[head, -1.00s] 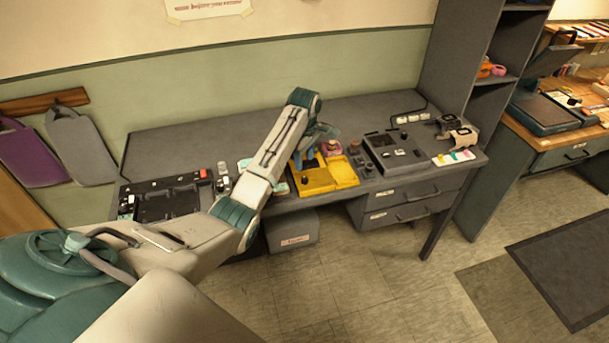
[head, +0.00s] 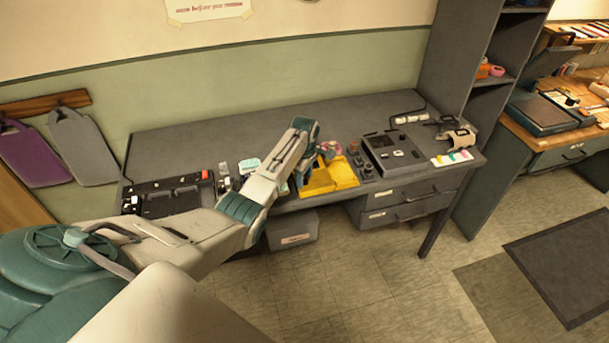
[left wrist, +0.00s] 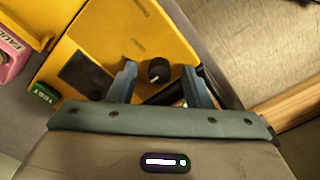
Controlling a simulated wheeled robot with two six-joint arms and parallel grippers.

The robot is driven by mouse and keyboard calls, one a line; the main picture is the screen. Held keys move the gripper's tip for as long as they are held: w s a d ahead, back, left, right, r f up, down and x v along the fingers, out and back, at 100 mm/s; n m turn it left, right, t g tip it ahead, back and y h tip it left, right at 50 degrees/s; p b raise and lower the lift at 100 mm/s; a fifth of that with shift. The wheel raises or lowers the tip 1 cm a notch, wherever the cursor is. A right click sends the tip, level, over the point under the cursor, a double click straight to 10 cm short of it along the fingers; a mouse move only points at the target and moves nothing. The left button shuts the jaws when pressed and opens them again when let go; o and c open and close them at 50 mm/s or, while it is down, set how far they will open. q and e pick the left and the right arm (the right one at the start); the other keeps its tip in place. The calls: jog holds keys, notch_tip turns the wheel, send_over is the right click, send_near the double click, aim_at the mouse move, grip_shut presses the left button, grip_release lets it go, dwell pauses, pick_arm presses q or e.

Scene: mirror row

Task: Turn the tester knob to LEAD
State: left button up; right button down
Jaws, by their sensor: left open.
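The yellow tester (head: 335,178) lies open on the grey bench in the head view. In the left wrist view its yellow panel (left wrist: 110,35) fills the upper left, with a dark window and small print I cannot read. A round black knob (left wrist: 158,70) with a light mark sits on the panel. My left gripper (left wrist: 160,84) is open, one finger on each side of the knob, with gaps showing. In the head view my left gripper (head: 301,180) is at the tester's left side, partly hidden by its own arm. The knob is not discernible there. My right gripper is not in view.
A pink box (left wrist: 12,55) and a green tag (left wrist: 45,92) lie beside the tester. A grey device (head: 393,152) stands to its right, a black tray (head: 168,196) to its left. The bench's back middle is clear. Drawers (head: 415,195) sit below the bench.

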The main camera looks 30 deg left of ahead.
pick_arm(q)
jog(key=shift+c, duration=0.3)
grip_shut()
jog(key=shift+m, duration=0.3)
jog(key=m+p, duration=0.1)
jog(key=m, duration=0.1)
jog(key=shift+r+m+p, duration=0.15)
jog(key=shift+m+p, duration=0.25)
jog(key=m+p, duration=0.1)
jog(key=m, duration=0.3)
jog(key=m+p, duration=0.1)
jog(key=m, duration=0.5)
jog(key=m+p, duration=0.1)
jog(key=m, duration=0.3)
jog(key=shift+m, duration=0.3)
